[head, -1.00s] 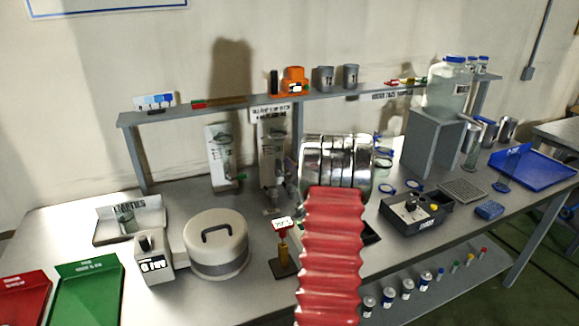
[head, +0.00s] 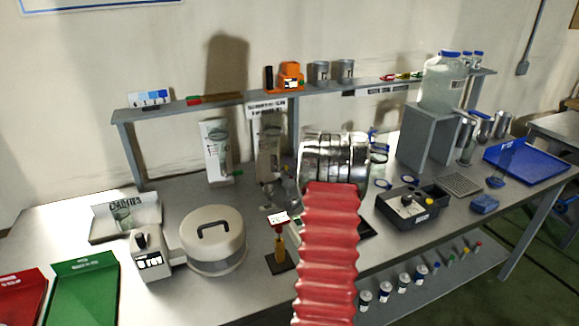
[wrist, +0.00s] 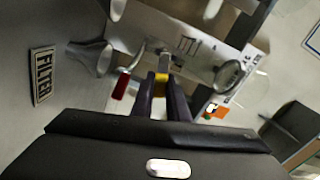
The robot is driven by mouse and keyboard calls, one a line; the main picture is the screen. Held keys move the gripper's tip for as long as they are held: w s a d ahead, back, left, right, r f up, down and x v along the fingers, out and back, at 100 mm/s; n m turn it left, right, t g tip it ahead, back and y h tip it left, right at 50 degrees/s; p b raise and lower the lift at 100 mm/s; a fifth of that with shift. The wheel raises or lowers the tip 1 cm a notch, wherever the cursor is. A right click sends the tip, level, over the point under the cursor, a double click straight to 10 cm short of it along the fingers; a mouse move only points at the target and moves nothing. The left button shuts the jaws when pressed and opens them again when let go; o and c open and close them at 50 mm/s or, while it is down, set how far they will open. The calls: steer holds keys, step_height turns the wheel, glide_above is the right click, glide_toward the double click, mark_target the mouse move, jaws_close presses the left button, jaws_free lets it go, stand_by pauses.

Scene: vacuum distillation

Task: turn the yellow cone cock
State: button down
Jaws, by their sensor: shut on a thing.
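In the wrist view my gripper (wrist: 162,97) has its two dark fingers closed around the yellow cone cock (wrist: 161,77). Only a small yellow part of the cock shows between and just beyond the fingertips. A grey metal piece stands directly beyond the yellow part, in front of a pale panel (wrist: 190,45). How far the cock is turned cannot be told. In the head view my red-sleeved arm and its shiny wrist hide the gripper and the yellow cock.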

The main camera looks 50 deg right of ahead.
steer(key=shift+s+d+f, duration=0.15)
steer(key=c, duration=2)
jaws_free()
steer(key=v, duration=0.7)
steer(key=shift+s, duration=0.2)
steer(key=shift+o, duration=0.3)
